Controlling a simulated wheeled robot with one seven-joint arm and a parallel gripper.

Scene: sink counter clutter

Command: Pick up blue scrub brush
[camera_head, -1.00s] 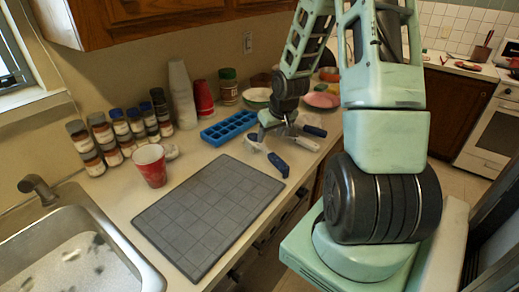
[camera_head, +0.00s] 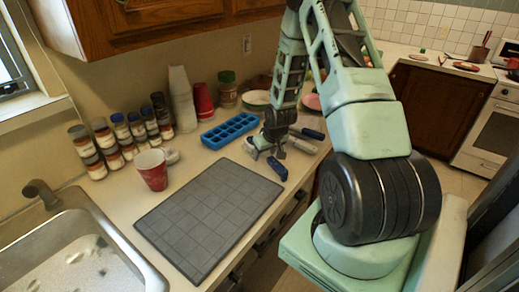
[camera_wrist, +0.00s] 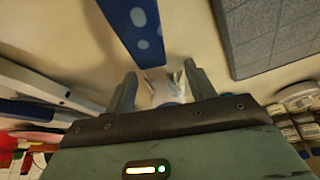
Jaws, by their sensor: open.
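The blue scrub brush (camera_head: 277,166) lies on the counter beside the far right corner of the grey mat. In the wrist view its dark blue handle with pale spots (camera_wrist: 134,25) runs from the top edge down toward the gap between my fingers. A small pale part, possibly its head, shows between the fingertips, but I cannot tell clearly. My gripper (camera_head: 268,151) is low over the counter, just behind the brush handle. In the wrist view my gripper (camera_wrist: 160,85) has its two fingers apart, with nothing clamped.
The grey mat (camera_head: 208,214) lies left of the brush. A blue ice tray (camera_head: 229,131) is behind my gripper. A white utensil (camera_head: 302,145) and a dark blue handle (camera_head: 312,133) lie to the right. A red cup (camera_head: 152,170), several jars and the sink (camera_head: 145,272) are left.

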